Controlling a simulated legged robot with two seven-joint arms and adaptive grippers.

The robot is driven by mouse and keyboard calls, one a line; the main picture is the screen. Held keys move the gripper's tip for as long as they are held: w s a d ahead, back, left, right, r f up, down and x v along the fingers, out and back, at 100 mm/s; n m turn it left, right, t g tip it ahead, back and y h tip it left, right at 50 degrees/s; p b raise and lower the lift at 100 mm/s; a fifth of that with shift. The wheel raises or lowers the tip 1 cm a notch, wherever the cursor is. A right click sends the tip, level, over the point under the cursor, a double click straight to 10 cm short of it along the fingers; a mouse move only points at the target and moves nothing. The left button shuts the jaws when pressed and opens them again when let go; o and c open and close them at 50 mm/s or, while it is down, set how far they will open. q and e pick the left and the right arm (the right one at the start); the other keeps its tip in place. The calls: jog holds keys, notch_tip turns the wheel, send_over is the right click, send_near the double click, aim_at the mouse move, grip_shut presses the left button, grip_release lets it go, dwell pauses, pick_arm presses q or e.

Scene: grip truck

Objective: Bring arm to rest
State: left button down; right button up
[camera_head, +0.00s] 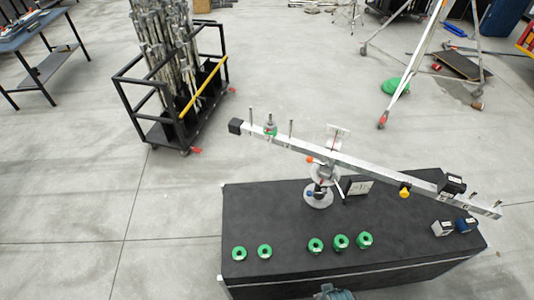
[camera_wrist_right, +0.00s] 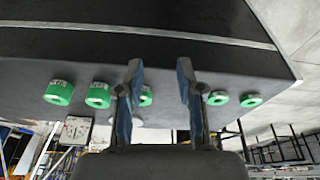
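My right gripper (camera_wrist_right: 158,80) is open and empty, its two blue-grey fingers apart in the right wrist view, which looks upside down. A part of it seems to show at the bottom edge of the head view (camera_head: 333,292), in front of the black table (camera_head: 285,205). My left gripper is not in view. A silver balance beam (camera_head: 370,167) on a round-based stand (camera_head: 318,195) tilts down to the right above the table. One green weight (camera_head: 270,131) sits on its raised left end.
Several green ring weights (camera_head: 340,241) lie along the table's near side. Small boxes (camera_head: 442,228) stand at its right. A black cart (camera_head: 160,125) with metal rods is behind left, a workbench (camera_head: 35,40) farther left, and a tripod (camera_head: 410,75) behind right. Floor left is clear.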

jog(key=s+f+g, duration=0.1)
jog(key=s+f, duration=0.2)
jog(key=f, duration=0.9)
jog(key=s+f, duration=0.3)
jog(key=f, duration=0.9)
jog(key=s+d+f+g, duration=0.1)
jog(key=s+d+f, duration=0.2)
jog(key=s+f, duration=0.8)
jog(key=s, duration=0.3)
jog(key=shift+s+d, duration=0.15)
jog(key=shift+s, duration=0.2)
